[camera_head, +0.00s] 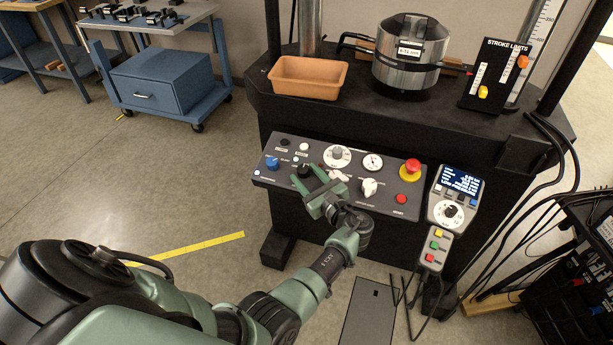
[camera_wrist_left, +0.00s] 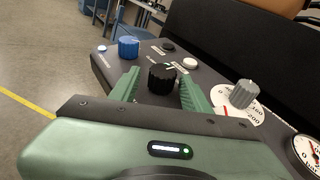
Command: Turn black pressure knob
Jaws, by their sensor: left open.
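The black pressure knob (camera_wrist_left: 162,78) stands on the sloped control panel, between a blue knob (camera_wrist_left: 129,47) and a grey dial knob (camera_wrist_left: 243,93). In the head view the black knob (camera_head: 304,171) shows just beyond my left fingertips. My left gripper (camera_head: 310,187) is open, with its green fingers pointing at the panel. In the left wrist view the two fingers (camera_wrist_left: 158,90) stand on either side of the black knob, with gaps visible. I cannot tell whether either finger touches it. My right gripper is not in view.
The panel (camera_head: 270,182) also carries a white dial (camera_head: 337,157), a gauge (camera_head: 373,162) and a red emergency button (camera_head: 411,169). A handheld controller (camera_head: 452,196) sits at its right. An orange tray (camera_head: 308,77) stands above.

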